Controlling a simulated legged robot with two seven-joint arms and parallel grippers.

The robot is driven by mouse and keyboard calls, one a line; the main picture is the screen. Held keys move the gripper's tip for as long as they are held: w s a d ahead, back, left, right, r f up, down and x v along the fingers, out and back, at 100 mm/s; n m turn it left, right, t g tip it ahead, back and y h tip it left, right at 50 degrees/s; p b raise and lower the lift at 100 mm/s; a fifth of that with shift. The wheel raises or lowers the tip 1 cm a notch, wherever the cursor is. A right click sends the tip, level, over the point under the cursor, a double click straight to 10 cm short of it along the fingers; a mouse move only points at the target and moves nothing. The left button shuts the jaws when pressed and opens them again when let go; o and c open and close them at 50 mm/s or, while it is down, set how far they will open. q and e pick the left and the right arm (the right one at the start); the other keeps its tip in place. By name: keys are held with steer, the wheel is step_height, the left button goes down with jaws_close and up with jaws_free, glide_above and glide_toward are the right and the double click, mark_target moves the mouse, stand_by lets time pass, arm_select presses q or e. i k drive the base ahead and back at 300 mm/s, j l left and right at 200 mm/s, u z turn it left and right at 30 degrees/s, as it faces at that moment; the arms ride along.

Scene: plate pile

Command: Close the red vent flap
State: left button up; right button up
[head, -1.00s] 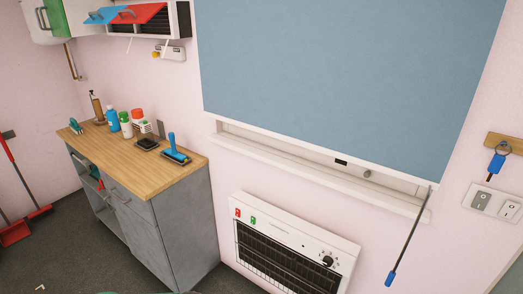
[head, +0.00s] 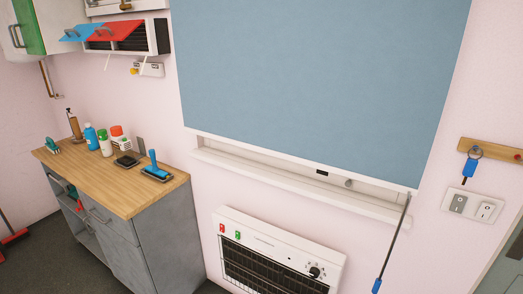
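The red vent flap (head: 115,32) is on the white wall vent (head: 160,36) at the upper left of the head view. It is tilted outward, standing open over the dark slatted grille, with a small handle on it. A blue flap (head: 82,32) sits beside it on the left, also tilted out. Neither of my grippers shows in the view.
A wooden-topped grey cabinet (head: 118,190) with bottles and a blue-handled brush (head: 157,168) stands below the vent. A white heater (head: 270,255) is low on the wall under the blue blind (head: 320,80). Switches (head: 472,206) are at right.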

mark_target(116, 31)
steer(key=i+j, duration=0.3)
steer(key=j, duration=0.2)
steer(key=i+j+u, duration=0.1)
steer(key=i+j, duration=0.2)
steer(key=j, duration=0.2)
steer(key=i+j, duration=0.3)
steer(key=j, duration=0.15)
